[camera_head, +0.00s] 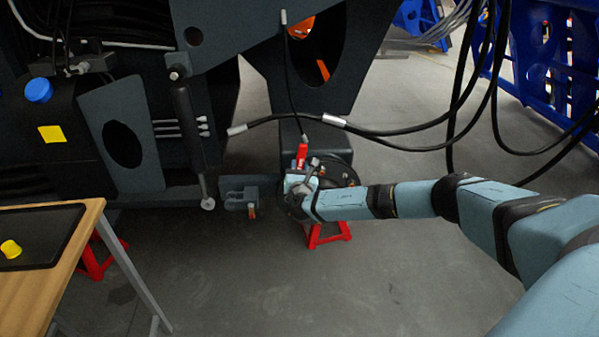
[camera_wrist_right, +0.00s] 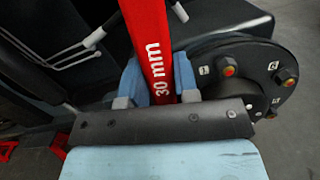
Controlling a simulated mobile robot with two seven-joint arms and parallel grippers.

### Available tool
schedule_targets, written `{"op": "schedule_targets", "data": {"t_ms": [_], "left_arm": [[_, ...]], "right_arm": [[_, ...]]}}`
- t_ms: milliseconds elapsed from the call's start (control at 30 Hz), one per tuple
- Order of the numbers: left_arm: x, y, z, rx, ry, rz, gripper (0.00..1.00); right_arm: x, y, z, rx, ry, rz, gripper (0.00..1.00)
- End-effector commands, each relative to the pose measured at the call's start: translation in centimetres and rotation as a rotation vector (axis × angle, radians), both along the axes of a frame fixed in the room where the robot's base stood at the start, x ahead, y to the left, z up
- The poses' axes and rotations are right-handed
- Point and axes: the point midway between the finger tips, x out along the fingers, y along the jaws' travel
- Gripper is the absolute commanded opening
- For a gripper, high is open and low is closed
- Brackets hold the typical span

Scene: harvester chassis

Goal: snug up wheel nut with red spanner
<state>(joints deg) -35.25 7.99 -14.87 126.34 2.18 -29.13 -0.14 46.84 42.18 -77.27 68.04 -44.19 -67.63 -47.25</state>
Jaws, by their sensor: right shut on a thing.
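The red spanner (camera_wrist_right: 147,40), marked "30 mm", stands between the blue fingers of my right gripper (camera_wrist_right: 160,82). The gripper is shut on it. In the head view a short red part of the spanner (camera_head: 302,153) shows just beyond the right gripper (camera_head: 299,179). The dark round wheel hub (camera_head: 345,172) is right by the gripper, partly hidden by my right arm. In the right wrist view the hub (camera_wrist_right: 245,52) is to the right of the spanner, with wheel nuts such as one (camera_wrist_right: 286,76) on its face. The spanner's far end is outside the wrist view. My left gripper is not in view.
A red stand (camera_head: 328,235) is under the hub. Black hoses (camera_head: 400,133) hang above and to the right. A wooden table (camera_head: 80,240) with a dark mat stands at the left. The dark chassis (camera_head: 110,110) fills the upper left. Floor in front is clear.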

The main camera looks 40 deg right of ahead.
Motion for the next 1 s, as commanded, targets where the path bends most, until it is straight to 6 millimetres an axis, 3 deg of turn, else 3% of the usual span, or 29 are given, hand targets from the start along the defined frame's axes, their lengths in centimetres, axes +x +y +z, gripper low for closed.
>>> {"op": "schedule_targets", "data": {"t_ms": [133,300,1000], "left_arm": [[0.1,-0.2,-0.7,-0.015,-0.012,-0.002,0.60],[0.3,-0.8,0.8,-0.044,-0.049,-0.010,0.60],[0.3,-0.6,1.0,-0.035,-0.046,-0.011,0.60]], "right_arm": [[1.6,-1.0,-0.4,0.000,-0.003,-0.002,0.00],[3.0,-1.8,-0.1,0.001,-0.003,0.000,0.00],[2.9,-1.7,0.2,0.000,-0.001,0.000,0.00]]}}
